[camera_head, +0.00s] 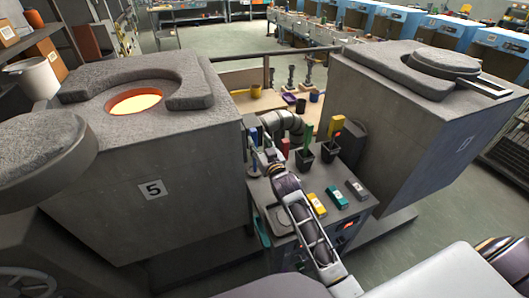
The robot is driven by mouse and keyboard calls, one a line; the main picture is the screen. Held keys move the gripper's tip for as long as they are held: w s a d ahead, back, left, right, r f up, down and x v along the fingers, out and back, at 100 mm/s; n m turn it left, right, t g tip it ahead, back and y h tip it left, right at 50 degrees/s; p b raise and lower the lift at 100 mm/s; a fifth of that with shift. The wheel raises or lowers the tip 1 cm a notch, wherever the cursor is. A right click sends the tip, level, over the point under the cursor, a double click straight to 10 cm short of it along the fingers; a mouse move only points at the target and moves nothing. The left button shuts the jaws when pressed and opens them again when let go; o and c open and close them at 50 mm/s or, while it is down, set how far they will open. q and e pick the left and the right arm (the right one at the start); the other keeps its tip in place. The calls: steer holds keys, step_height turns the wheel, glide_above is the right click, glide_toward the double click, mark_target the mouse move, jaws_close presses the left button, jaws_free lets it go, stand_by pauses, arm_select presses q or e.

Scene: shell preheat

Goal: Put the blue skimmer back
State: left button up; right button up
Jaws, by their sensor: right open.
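A small upright blue handle (253,135), which looks like the blue skimmer's, shows at the back left of the grey cart (282,192), close to the wall of the left furnace. Its lower part is hidden or too small to make out. My right arm reaches over the cart from the bottom of the picture. My right gripper (263,153) is open at the arm's far end, right beside the blue handle. I cannot tell whether they touch. My left gripper is not in view.
The left furnace (152,190) has a glowing opening (134,103). The right furnace (385,130) is covered. On the cart stand black holders (304,159) with green-handled tools, a red item (285,145), and yellow (317,204), teal (337,197) and grey (357,190) blocks.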

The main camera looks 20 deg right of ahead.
steer(key=shift+s+d, duration=0.1)
steer(key=shift+s, duration=2.25)
